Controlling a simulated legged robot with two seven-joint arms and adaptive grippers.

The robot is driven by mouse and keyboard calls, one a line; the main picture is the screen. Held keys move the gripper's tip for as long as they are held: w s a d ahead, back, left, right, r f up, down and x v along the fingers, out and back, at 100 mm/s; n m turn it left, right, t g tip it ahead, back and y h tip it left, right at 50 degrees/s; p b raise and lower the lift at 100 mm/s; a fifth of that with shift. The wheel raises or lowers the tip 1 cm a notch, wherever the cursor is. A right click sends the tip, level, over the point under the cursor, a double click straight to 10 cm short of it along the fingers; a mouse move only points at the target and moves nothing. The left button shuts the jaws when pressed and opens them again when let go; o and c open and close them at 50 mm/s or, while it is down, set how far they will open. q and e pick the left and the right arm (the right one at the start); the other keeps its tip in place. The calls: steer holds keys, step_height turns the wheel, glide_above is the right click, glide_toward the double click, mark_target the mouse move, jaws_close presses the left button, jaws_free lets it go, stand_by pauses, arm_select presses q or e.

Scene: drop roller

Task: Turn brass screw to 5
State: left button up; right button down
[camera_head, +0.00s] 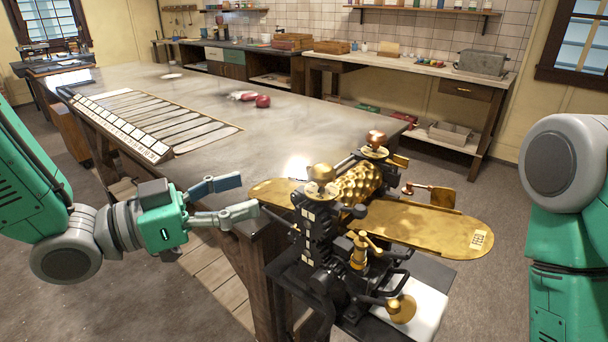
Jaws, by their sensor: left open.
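The drop roller machine (308,232) stands at the near right corner of the big table, with a black frame and brass parts. A brass screw knob (321,173) tops its near post, and a copper-coloured knob (376,138) tops the far post. A dimpled brass roller (358,183) lies between the posts. Any numbers on the screws are too small to read. My left gripper (242,196) is open and empty, left of the machine, with its fingers pointing right towards the near post and apart from the knob. My right gripper is out of view; only my right arm shows at the right edge.
A long brass tray (420,228) extends right from the roller. A crank with a brass handle (402,308) juts out at the front. A slatted panel (150,125) and red items (262,101) lie on the table (215,80). The tabletop's middle is mostly clear.

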mark_target(322, 177)
arm_select(q)
steer(key=x, duration=0.4)
steer(key=p+x, duration=0.1)
steer(key=x, duration=0.8)
steer(key=shift+s+d+f, duration=0.25)
steer(key=shift+d, duration=0.2)
steer(key=c, duration=1.2)
